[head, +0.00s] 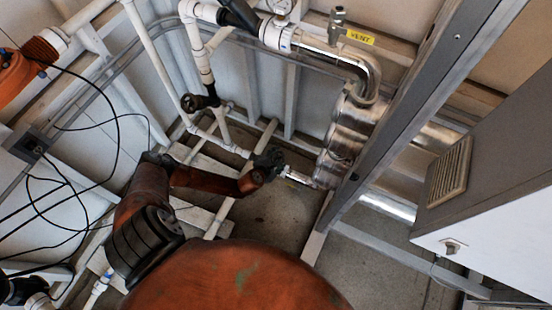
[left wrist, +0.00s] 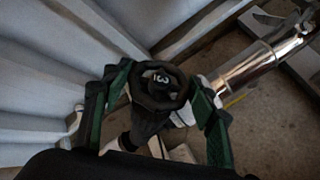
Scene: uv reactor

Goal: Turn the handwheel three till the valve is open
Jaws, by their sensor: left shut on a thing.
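The black handwheel marked 3 (left wrist: 160,86) faces my left wrist camera, its rim between two green-padded fingers. My left gripper (left wrist: 158,98) is shut on this handwheel, one finger on each side of the rim. In the head view my left gripper (head: 268,162) is at the low white piping, left of a shiny metal pipe. There the wheel is small and dark against the gripper, so its outline is hard to make out. The wheel's underside and stem are mostly hidden. My right gripper is in neither view.
Another dark valve handle (head: 198,101) sits on the white pipe up and left. The shiny metal reactor pipe (head: 346,140) stands close right of my gripper, beside a grey steel post (head: 425,100). A white and grey cabinet (head: 495,215) fills the right. Loose black cables hang at left.

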